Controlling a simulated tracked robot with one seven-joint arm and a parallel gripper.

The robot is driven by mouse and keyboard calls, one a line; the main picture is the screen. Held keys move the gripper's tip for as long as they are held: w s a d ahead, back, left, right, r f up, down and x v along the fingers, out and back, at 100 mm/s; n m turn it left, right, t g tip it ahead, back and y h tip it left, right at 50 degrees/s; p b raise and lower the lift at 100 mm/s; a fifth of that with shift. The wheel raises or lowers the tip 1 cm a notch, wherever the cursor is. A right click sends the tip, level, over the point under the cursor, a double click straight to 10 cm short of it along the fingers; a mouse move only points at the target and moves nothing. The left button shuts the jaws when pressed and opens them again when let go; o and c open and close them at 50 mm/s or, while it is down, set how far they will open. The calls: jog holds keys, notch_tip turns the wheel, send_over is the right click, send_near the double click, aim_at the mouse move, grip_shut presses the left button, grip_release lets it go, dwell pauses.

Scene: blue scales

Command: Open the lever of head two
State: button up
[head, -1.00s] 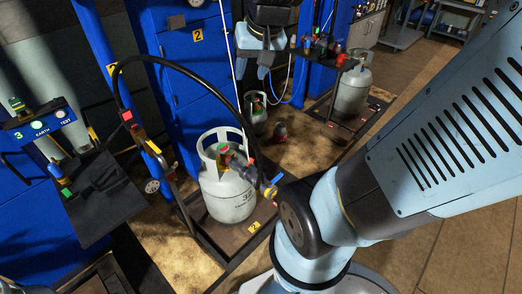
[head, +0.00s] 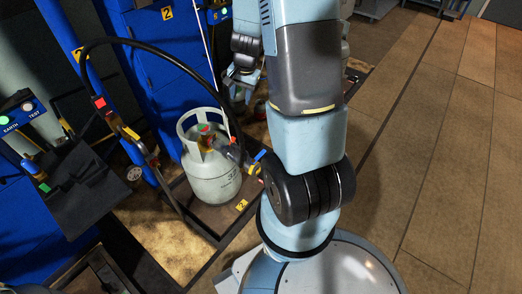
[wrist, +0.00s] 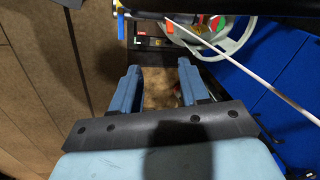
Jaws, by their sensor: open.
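The grey gas cylinder (head: 212,178) with a white collar stands upright on the scale platform marked with a yellow 2 tag (head: 241,205). The filling head (head: 232,153) sits at its valve inside the collar, with a small blue lever (head: 260,155) at its right end. In the wrist view the blue lever (wrist: 121,27) shows at the top left, beyond my fingers, and the collar (wrist: 240,42) at the top. My gripper (wrist: 157,85) is open and empty, its two blue fingers apart.
A black hose (head: 160,45) arches over the cylinder from a blue post. A thin white rod (wrist: 255,75) crosses the wrist view near my gripper. Blue cabinets (head: 155,60) stand behind. A dark tilted tray (head: 75,190) is at left. The tiled floor at right is clear.

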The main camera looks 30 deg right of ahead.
aim_at(261, 153)
jog(key=shift+s+d+f+m+g+h, duration=0.25)
jog(key=shift+s+d+f+m, duration=0.6)
jog(key=shift+f, duration=4.05)
jog(key=shift+s+d+f+m+g, duration=0.4)
jog(key=shift+d+f, duration=0.7)
jog(key=shift+f, duration=3.8)
jog(key=shift+s+d+f+m+g+h, duration=0.15)
jog(key=shift+s+d+f+m+g, duration=0.45)
jog(key=shift+f, duration=4.3)
jog(key=shift+d+t, duration=0.25)
jog(key=shift+d, duration=0.15)
grip_shut()
jog(key=shift+a, duration=0.15)
